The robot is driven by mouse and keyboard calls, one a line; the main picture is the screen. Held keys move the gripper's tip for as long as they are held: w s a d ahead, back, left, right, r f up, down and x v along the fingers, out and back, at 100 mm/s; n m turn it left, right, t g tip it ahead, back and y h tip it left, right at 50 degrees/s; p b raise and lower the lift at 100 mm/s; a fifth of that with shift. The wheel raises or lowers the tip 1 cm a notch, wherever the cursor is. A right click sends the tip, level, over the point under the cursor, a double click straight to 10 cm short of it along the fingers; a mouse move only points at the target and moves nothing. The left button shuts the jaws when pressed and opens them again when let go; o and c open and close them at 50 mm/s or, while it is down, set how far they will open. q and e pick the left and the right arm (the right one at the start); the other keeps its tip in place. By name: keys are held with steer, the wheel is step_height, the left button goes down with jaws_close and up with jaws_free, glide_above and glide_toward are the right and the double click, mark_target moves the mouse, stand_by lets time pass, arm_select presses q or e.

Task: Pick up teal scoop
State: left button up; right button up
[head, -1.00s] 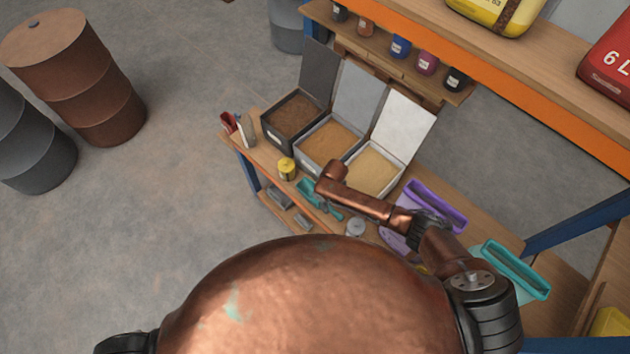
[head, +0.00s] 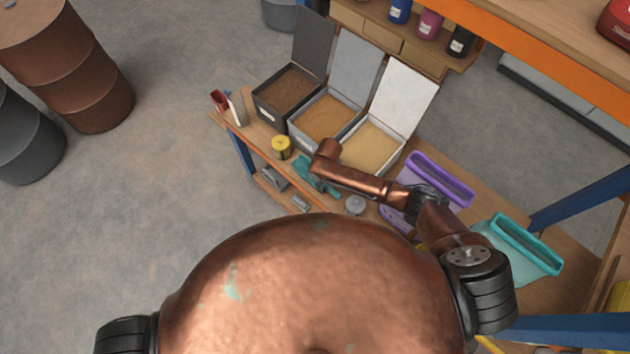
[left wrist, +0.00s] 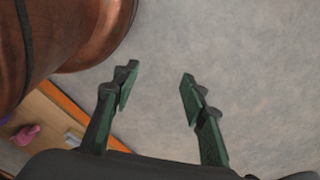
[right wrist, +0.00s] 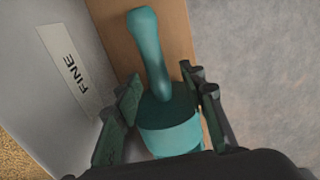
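The teal scoop (head: 303,168) lies on the wooden bench in front of the bins in the head view, partly covered by my right arm. In the right wrist view, its handle (right wrist: 148,45) points away and its bowl is nearest the camera. My right gripper (right wrist: 161,80) is open, with one finger on each side of the scoop around where handle and bowl meet. I cannot tell whether the fingers touch it. In the head view the right gripper is mostly hidden under my arm. My left gripper (left wrist: 159,76) is open and empty over the floor.
A bin labelled FINE (right wrist: 75,75) stands close left of the right gripper. In the head view are a yellow tin (head: 281,148), a round grey item (head: 355,205), a purple container (head: 440,180) and a teal container (head: 525,250). Barrels (head: 75,70) stand on open floor.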

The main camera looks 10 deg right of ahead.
steer(key=shift+w+f+b, duration=0.1)
steer(key=shift+f+b, duration=0.4)
steer(key=shift+f, duration=0.35)
steer(key=shift+w+f, duration=0.1)
steer(key=shift+f, duration=0.25)
steer(key=shift+f+b, duration=0.1)
steer(key=shift+b, duration=0.25)
steer(key=shift+r, duration=0.2)
steer(key=shift+c, duration=0.4)
steer(key=c, duration=0.3)
arm_select(q)
steer(key=shift+s+f, duration=0.4)
steer(key=shift+f, duration=0.25)
steer(key=shift+s+f, duration=0.35)
steer(key=shift+f, duration=0.25)
arm_select(e)
jaws_close()
